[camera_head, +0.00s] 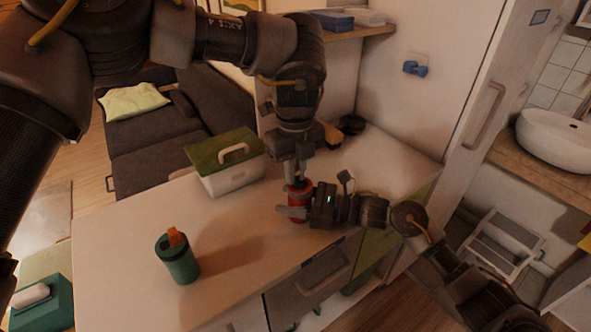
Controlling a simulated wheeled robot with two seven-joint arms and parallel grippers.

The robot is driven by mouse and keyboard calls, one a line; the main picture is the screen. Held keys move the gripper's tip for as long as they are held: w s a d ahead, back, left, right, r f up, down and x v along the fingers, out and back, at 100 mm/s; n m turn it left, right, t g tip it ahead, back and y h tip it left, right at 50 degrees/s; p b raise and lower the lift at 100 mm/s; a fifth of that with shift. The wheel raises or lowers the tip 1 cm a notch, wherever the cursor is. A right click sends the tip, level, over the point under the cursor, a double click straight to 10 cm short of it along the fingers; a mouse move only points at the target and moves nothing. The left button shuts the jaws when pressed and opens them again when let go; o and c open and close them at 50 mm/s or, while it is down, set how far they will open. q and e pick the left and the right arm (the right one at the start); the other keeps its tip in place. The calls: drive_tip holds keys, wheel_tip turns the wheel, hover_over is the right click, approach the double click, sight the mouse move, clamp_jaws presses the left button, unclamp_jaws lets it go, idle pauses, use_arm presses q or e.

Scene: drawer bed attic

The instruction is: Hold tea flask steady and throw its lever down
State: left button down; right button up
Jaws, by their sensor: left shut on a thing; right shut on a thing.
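The tea flask, a small red vessel (299,188), stands on the pale counter (235,285), mostly hidden by my two grippers. My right gripper (293,211) comes in from the right and is shut on the flask's body, low down. My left gripper (297,178) points straight down from above and is shut at the flask's top. The lever is hidden, so I cannot tell its position.
A green cup with an orange top (178,258) stands at the front left of the counter. A white box with a green lid (225,162) is behind it. A dark round object (351,124) and a brown-handled item (330,134) lie at the back. The front middle counter is clear.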

use_arm(q)
drive_tip(key=shift+w+y, duration=0.1)
drive_tip(key=shift+y, duration=0.3)
drive_tip(key=shift+d+g+y, duration=0.25)
drive_tip(key=shift+g+y, duration=0.05)
drive_tip(key=shift+g, duration=0.1)
drive_tip(key=shift+a, duration=0.1)
drive_tip(key=c, duration=1.4)
unclamp_jaws()
drive_tip(key=shift+c, duration=0.2)
wheel_tip(320, 180, up, 8)
drive_tip(key=d, duration=0.1)
drive_tip(key=shift+w+f, duration=0.25)
drive_tip(key=shift+w, duration=0.05)
